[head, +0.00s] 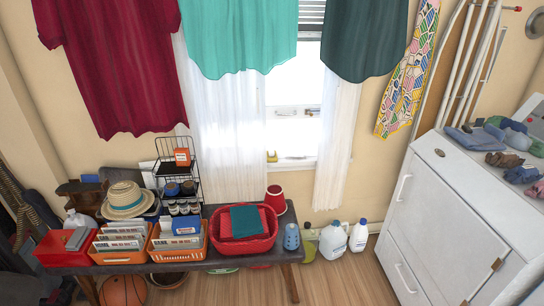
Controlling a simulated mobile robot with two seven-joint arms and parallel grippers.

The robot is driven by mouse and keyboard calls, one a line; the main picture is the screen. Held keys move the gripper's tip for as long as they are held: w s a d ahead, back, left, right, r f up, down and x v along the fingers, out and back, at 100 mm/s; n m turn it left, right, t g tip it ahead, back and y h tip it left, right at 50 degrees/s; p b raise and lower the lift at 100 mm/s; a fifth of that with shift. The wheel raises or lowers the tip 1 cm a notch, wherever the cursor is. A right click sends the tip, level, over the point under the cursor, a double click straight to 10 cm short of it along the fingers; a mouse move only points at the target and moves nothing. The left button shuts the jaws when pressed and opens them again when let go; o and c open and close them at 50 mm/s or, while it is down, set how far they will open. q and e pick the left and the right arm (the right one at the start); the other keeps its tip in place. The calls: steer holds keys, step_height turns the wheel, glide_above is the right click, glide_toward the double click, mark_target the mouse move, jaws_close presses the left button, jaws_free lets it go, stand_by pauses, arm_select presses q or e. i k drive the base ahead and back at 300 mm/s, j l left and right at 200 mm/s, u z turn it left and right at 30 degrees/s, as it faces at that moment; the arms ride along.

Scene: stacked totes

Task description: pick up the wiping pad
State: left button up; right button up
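I cannot say for certain which thing is the wiping pad. A flat grey piece (77,238) lies in the red tote (50,262) at the left end of the dark bench. Folded teal cloth (246,220) and red cloth (226,228) lie in the red woven basket (243,246) near the bench's right end. Neither of my grippers is in view.
Orange baskets (178,253) of upright cards stand on the bench (160,268), with a straw hat (127,200) and wire rack (178,160) behind. White jugs (333,240) stand on the floor. A white cabinet (450,215) at right bears folded cloths. Shirts hang above.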

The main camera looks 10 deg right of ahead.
mark_target(271, 154)
steer(key=i+l+u, duration=0.15)
steer(key=i, duration=0.4)
steer(key=i+l+u, duration=0.15)
steer(key=i, duration=0.35)
steer(key=i+l+u, duration=0.2)
steer(key=i, duration=0.3)
